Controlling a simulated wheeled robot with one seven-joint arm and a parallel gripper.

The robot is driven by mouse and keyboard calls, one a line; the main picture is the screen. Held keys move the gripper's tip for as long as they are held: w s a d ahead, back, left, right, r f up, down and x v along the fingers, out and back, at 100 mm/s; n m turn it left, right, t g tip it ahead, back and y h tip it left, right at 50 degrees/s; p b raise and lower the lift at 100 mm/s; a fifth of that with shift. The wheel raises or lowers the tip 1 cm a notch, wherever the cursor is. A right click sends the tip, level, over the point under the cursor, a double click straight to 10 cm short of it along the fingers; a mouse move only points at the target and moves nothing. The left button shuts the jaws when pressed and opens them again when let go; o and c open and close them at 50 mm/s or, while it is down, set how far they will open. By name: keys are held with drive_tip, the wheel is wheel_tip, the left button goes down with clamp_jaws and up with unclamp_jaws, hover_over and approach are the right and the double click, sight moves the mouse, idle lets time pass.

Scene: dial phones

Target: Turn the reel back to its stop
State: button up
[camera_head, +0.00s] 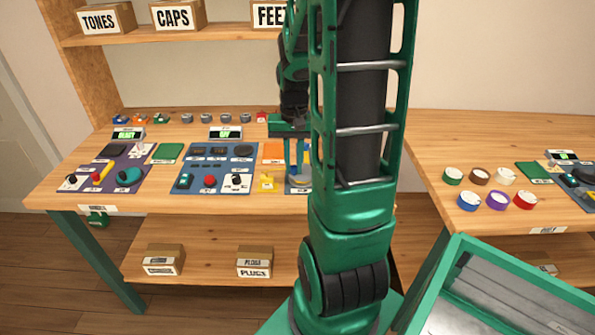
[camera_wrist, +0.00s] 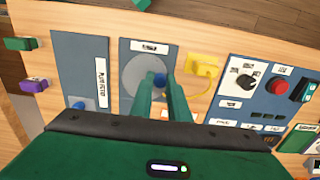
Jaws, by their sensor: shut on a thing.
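The reel (camera_wrist: 137,72) is a round grey disc on a grey panel, with a small blue knob (camera_wrist: 160,79) near its right edge. My gripper (camera_wrist: 160,90) reaches down over the disc, with its two green fingers on either side of the knob, shut on it. In the head view my gripper (camera_head: 297,172) is at the panel on the left bench. There my arm hides most of the reel. The label above the disc in the wrist view is too small to read.
A yellow block (camera_wrist: 203,66) with a cable sits right of the reel panel. Beyond it is a blue-grey panel (camera_wrist: 240,105) with a black knob (camera_wrist: 245,82) and red button (camera_wrist: 278,86). The left bench (camera_head: 190,202) holds other panels. A green-rimmed tray (camera_head: 500,262) is at lower right.

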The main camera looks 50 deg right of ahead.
sight(303, 177)
drive_tip(key=shift+s+a, duration=0.2)
drive_tip(key=shift+s, duration=0.6)
drive_tip(key=shift+s+d, duration=0.1)
drive_tip(key=shift+s, duration=0.05)
drive_tip(key=shift+s+d, duration=0.1)
drive_tip(key=shift+s, duration=0.05)
drive_tip(key=shift+s+d, duration=0.15)
drive_tip(key=shift+s, duration=0.1)
drive_tip(key=shift+s+d, duration=0.15)
drive_tip(key=shift+s, duration=0.05)
drive_tip(key=o, duration=0.6)
